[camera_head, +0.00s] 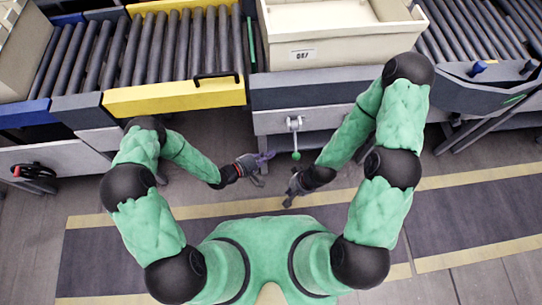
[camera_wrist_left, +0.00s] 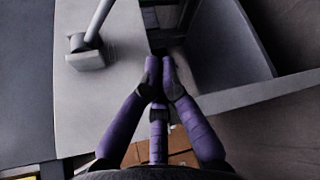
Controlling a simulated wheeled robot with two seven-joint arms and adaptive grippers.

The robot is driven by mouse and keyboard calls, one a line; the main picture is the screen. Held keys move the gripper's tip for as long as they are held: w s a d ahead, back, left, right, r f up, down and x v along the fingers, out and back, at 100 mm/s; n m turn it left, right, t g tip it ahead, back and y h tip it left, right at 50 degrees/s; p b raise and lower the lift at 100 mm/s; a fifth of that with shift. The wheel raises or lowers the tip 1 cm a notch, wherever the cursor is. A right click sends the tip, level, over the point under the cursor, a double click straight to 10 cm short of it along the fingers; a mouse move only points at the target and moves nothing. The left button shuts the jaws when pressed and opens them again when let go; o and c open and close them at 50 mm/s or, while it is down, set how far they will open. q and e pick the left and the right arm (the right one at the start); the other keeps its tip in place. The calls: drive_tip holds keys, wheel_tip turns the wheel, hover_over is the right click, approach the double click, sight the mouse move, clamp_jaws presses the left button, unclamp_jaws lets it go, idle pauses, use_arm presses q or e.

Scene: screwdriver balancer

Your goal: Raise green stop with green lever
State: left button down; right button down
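The green lever (camera_head: 296,155) is a green knob hanging on a grey rod from a bracket on the front of the middle conveyor unit. The left wrist view shows what looks like its grey bracket (camera_wrist_left: 87,55) and rod, with no green knob visible. A thin green strip (camera_head: 251,42), possibly the green stop, lies between the rollers and the cream crate. My left gripper (camera_head: 263,167), with purple fingers, is left of the knob and apart from it.
A cream crate (camera_head: 330,56) sits on the middle conveyor above the lever. A yellow front panel (camera_head: 175,96) with a black handle is at the left. Roller conveyors (camera_head: 484,30) continue at the right. The floor in front is clear.

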sight(295, 140)
use_arm(q)
drive_tip(key=b+x, duration=0.3)
drive_tip(key=x, duration=0.5)
drive_tip(key=s, duration=0.1)
drive_tip(key=s+r, duration=0.2)
drive_tip(key=shift+s+d, duration=0.3)
